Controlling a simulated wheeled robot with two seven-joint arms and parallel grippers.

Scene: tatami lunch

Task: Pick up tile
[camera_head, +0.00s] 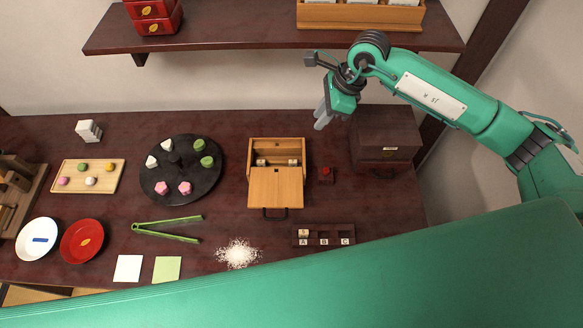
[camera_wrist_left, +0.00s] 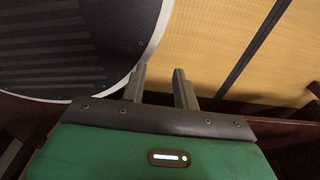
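Small pale tiles (camera_head: 262,162) lie inside an open wooden box (camera_head: 297,190) at the middle of the dark table. Another small pale tile (camera_head: 304,232) sits in the A compartment of a dark tray (camera_head: 330,230) marked A, B and C; the B and C compartments look empty. My right gripper (camera_head: 321,118) hangs above the back of the table, right of the box and apart from the tiles; its fingers overlap, so its opening is unclear. My left gripper (camera_wrist_left: 160,88) shows in the left wrist view with its fingers apart and nothing between them, away from the tiles.
A dark turntable (camera_head: 177,190) with sweets, green tongs (camera_head: 165,230), a white powder heap (camera_head: 238,253) and a red dish (camera_head: 82,241) fill the left side. A dark chest (camera_head: 386,140) stands at the back right. A shelf (camera_head: 270,32) overhangs the back.

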